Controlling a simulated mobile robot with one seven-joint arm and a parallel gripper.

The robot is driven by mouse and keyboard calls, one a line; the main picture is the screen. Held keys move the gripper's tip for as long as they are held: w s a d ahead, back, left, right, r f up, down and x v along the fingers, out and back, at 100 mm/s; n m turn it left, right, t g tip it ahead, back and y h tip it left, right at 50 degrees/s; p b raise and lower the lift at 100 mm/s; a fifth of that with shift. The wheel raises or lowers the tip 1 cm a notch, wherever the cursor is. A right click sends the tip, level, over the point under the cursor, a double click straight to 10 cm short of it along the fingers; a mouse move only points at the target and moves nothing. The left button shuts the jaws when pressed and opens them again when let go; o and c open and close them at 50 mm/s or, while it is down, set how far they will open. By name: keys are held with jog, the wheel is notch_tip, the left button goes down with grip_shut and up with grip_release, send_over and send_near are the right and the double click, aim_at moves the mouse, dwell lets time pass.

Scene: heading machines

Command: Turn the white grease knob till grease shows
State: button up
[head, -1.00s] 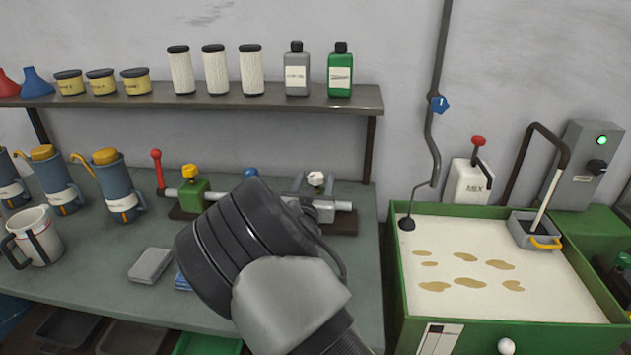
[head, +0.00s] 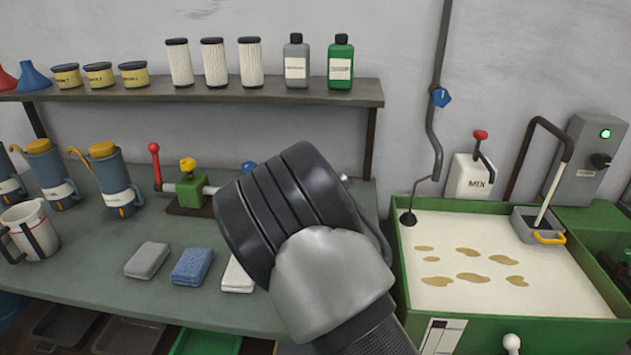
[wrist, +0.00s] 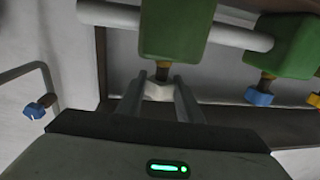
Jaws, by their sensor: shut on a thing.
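The white grease knob (wrist: 158,91) sits in the wrist view on a short brass stem under a green block (wrist: 175,30), as that view is turned. My gripper (wrist: 160,80) has one finger on each side of the knob and is shut on it. In the head view my own arm and wrist cover the knob, its block and my fingers. No grease shows around the knob in the wrist view; the outlet cannot be made out.
A green block with a yellow knob (head: 187,164) and a blue knob (head: 249,167) stand left of my wrist. Folded cloths (head: 192,266) lie in front on the bench (head: 100,262). A shelf (head: 190,92) runs above. The green tank (head: 590,275) is at right.

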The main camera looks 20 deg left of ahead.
jog(key=n+g+y+b, duration=0.1)
jog(key=n+y+b, duration=0.1)
jog(key=y, duration=0.1)
jog(key=n+g+y+b, duration=0.1)
jog(key=y+b, duration=0.1)
jog(key=shift+w+d+f+n+g, duration=0.1)
jog(key=shift+w+d+n+g, duration=0.1)
jog(key=shift+d+n+g, duration=0.15)
jog(key=shift+a+n+g+y+b, duration=0.15)
jog(key=shift+n+g+y+b, duration=0.25)
jog(key=shift+n+g+y, duration=1.15)
jog(key=shift+s, duration=0.1)
jog(key=o, duration=1.1)
jog(key=shift+c, duration=0.2)
jog(key=p+v, duration=0.1)
jog(key=v, duration=1.6)
jog(key=shift+f, duration=0.2)
jog(key=shift+s, duration=0.1)
